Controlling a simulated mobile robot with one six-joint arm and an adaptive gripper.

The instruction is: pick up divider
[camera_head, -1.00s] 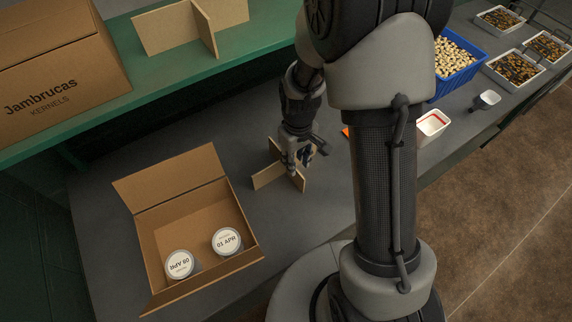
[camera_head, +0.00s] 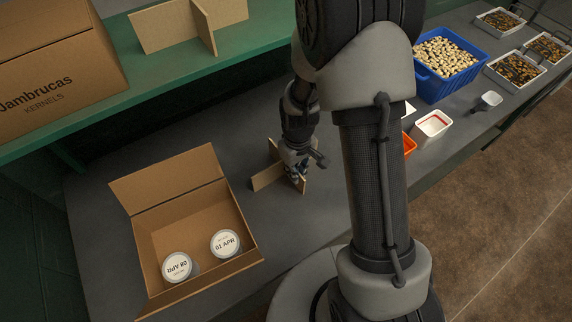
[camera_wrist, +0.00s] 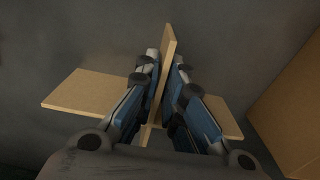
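The divider (camera_head: 266,178) is two crossed cardboard panels standing on the grey bench, right of the open box. My gripper (camera_head: 297,171) is down at it in the head view and hides part of it. In the wrist view, the upright panel of the divider (camera_wrist: 167,62) runs between the two fingers of my gripper (camera_wrist: 166,68). The fingertips lie close against both faces of this panel, with no clear gap. The cross panel sticks out to both sides behind the fingers.
An open cardboard box (camera_head: 160,240) holds two round-lidded containers (camera_head: 177,267). Another divider (camera_head: 180,28) and a closed Jambrucas carton (camera_head: 55,80) stand on the green shelf. A blue crate (camera_head: 445,62), white tubs (camera_head: 432,125) and an orange tub (camera_head: 408,145) are to the right.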

